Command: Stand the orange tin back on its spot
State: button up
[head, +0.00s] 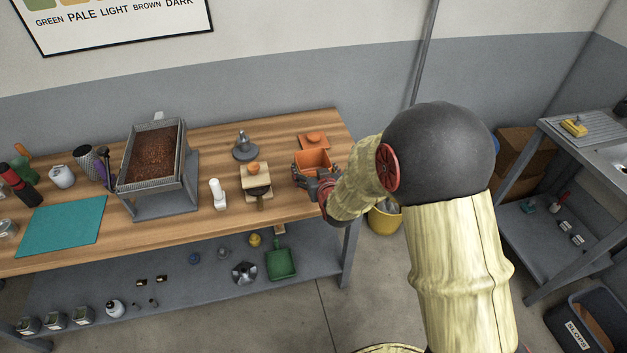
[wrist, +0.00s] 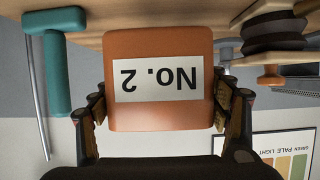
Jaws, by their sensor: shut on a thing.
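The orange tin (head: 312,160) is at the right end of the wooden bench, open at the top in the head view. In the wrist view, which is upside down, the tin (wrist: 158,50) shows a white label reading "No. 2". My gripper (head: 320,178) is shut on the tin, with one finger on each side of it; the wrist view shows both fingers (wrist: 162,108). The tin looks upright. I cannot tell whether its base touches the bench. An orange lid (head: 313,140) with a knob lies on the bench just behind the tin. No marked spot is clearly visible.
Left of the tin stand a small wooden-topped device (head: 257,180), a white bottle (head: 218,194) and a grey conical item (head: 243,146). A tray of brown beans (head: 155,155) is further left. A yellow bucket (head: 385,219) stands on the floor beyond the bench's right end.

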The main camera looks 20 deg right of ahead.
aim_at(311, 165)
jog(key=shift+w+d+f+b, duration=0.15)
jog(key=shift+w+f, duration=0.35)
jog(key=shift+f, duration=0.1)
jog(key=shift+w+d+f+b, duration=0.15)
jog(key=shift+w+f, duration=0.3)
jog(key=shift+f, duration=0.1)
jog(key=shift+f+b, duration=0.75)
jog(key=shift+f, duration=0.75)
jog(key=shift+f, duration=0.15)
jog(key=o, duration=1.3)
